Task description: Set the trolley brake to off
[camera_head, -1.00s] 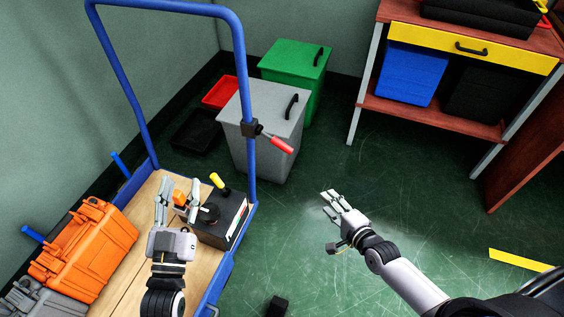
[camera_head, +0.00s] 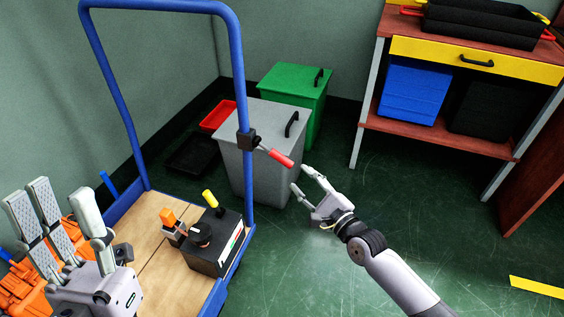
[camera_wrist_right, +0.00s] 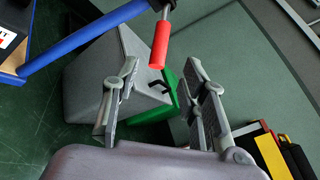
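The trolley's blue frame (camera_head: 240,85) carries a dark clamp with a red-handled lever (camera_head: 281,158), which I take for the brake. The lever slants down to the right from the post. My right gripper (camera_head: 301,178) is open just beyond the red handle's lower end. In the right wrist view the red handle (camera_wrist_right: 161,45) shows near the gap between the open fingers (camera_wrist_right: 160,75); contact is not visible. My left gripper (camera_head: 58,195) is open and empty, raised over the trolley's left part, close to the head camera.
On the wooden deck (camera_head: 150,235) stand a dark control box (camera_head: 208,262) with a knob and yellow-tipped lever, and orange cases (camera_head: 20,285). A grey bin (camera_head: 262,185) and a green bin (camera_head: 290,82) stand behind the lever. A shelf bench (camera_head: 440,135) is at right.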

